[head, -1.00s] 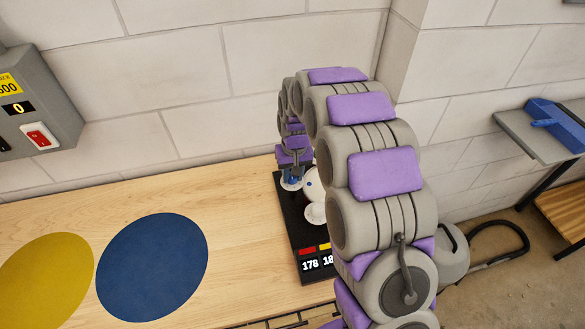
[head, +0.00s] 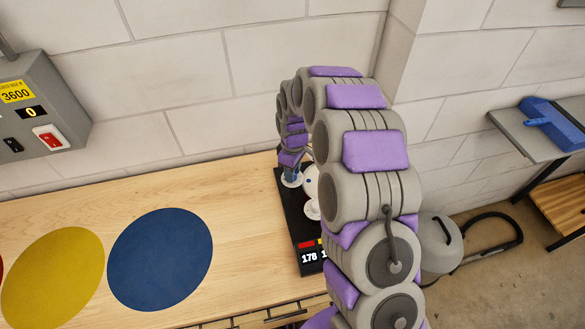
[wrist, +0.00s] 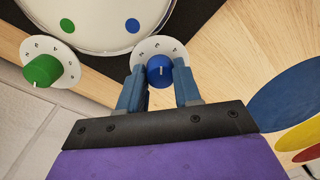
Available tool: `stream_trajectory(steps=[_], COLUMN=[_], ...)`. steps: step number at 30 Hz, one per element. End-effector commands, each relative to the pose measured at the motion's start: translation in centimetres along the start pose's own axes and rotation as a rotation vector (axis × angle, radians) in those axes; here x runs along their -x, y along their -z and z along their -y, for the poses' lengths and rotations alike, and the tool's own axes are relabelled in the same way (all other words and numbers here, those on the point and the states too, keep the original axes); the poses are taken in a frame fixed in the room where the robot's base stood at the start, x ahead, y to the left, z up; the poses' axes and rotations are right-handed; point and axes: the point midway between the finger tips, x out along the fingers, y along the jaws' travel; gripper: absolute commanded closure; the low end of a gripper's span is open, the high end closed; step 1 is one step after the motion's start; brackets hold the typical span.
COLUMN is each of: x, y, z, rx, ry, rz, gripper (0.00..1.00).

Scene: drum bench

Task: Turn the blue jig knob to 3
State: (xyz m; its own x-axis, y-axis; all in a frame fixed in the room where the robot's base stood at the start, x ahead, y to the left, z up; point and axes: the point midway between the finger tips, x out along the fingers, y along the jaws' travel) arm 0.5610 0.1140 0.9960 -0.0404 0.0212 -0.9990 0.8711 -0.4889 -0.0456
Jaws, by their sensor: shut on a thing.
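The blue jig knob (wrist: 158,71) sits on a white numbered dial (wrist: 172,46) in the wrist view. My gripper (wrist: 159,84) has its two blue fingers on either side of the knob and is shut on it. A white pointer line shows on the knob's top; the number it points at is too small to read surely. In the head view my gripper (head: 290,173) is at the far end of the black jig base (head: 302,235), and the knob is mostly hidden there by the fingers.
A green knob (wrist: 42,70) on its own dial stands beside a white drum (wrist: 90,20) with green and blue dots. Yellow (head: 55,275) and blue (head: 160,260) discs mark the wooden bench. A grey switch box (head: 40,105) hangs on the wall at left.

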Motion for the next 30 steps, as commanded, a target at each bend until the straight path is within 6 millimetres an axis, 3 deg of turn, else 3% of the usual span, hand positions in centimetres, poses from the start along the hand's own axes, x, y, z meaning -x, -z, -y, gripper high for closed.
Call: stream_trajectory(steps=[9, 25, 26, 30], x=[0.19, 0.17, 0.17, 0.13], y=[0.12, 0.16, 0.15, 0.1], z=[-0.13, -0.17, -0.17, -0.12], rx=[0.108, 0.128, 0.128, 0.128], ry=[-0.004, -0.006, -0.006, -0.004], rz=[0.0, 0.001, 0.001, 0.002], gripper=[0.97, 0.97, 0.64, 0.51])
